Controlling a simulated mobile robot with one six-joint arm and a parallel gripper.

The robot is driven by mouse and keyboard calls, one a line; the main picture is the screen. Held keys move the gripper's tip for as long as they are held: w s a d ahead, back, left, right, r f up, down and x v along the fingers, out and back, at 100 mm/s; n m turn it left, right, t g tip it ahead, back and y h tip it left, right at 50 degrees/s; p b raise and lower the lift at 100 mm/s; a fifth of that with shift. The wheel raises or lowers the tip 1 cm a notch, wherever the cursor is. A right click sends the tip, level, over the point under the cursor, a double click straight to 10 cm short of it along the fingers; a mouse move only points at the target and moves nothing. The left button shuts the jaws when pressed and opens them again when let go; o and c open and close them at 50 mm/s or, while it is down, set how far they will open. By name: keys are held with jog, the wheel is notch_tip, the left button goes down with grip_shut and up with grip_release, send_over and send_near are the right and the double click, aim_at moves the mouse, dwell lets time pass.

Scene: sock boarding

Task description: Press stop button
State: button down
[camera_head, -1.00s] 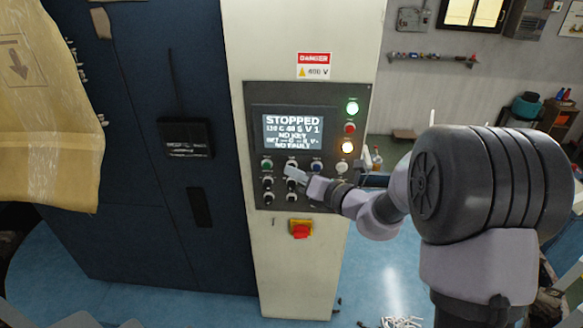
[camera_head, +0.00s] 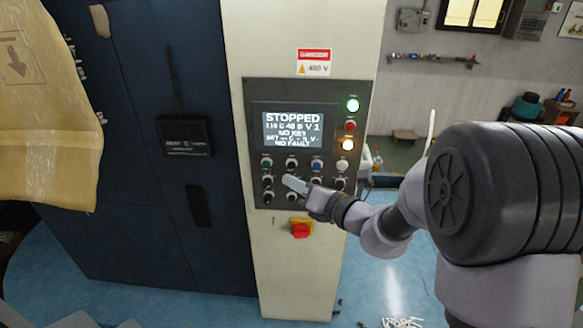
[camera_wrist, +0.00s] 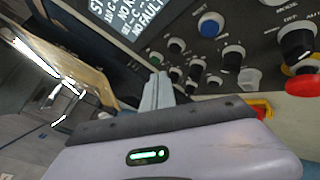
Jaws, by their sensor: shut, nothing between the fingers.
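The control panel (camera_head: 255,140) is on a pale column, with a screen (camera_head: 292,130) reading STOPPED. Its upper button row has a green button (camera_head: 266,163), a dark button (camera_head: 292,162), a blue button (camera_head: 316,165) and a white button (camera_head: 342,167). I cannot read which is labelled stop. My gripper (camera_head: 289,183) is shut and empty, its tip just below the dark button, over the knob rows. In the wrist view, my fingers (camera_wrist: 158,92) point at the panel near the green button (camera_wrist: 155,58) and dark button (camera_wrist: 176,45). Contact cannot be told.
A red and yellow switch (camera_head: 301,229) is below the panel. Green, red and amber lamps (camera_head: 350,126) line its right side. In the wrist view, a red knob (camera_wrist: 303,85) is at the right. A dark cabinet (camera_head: 150,230) and yellow sheet (camera_head: 50,120) are left.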

jog(key=shift+s, duration=1.1)
jog(key=s+a+f+n+g+h+b, duration=0.2)
jog(key=s+f+n+g+b, duration=0.6)
jog(key=s+f+n+b, duration=1.35)
jog(key=s+d+f+n+t+h+b, duration=0.1)
jog(key=s+d+f+n+h+b, duration=0.2)
jog(key=d+f+b, duration=0.3)
jog(key=s+d+f+n+h+b, duration=0.4)
jog(key=d+f+n+b, duration=0.2)
jog(key=d+b, duration=0.1)
jog(key=shift+s+d+t+b, duration=0.25)
jog(key=shift+t+b, duration=0.15)
jog(key=shift+b, duration=0.25)
jog(key=c, duration=2.2)
grip_release()
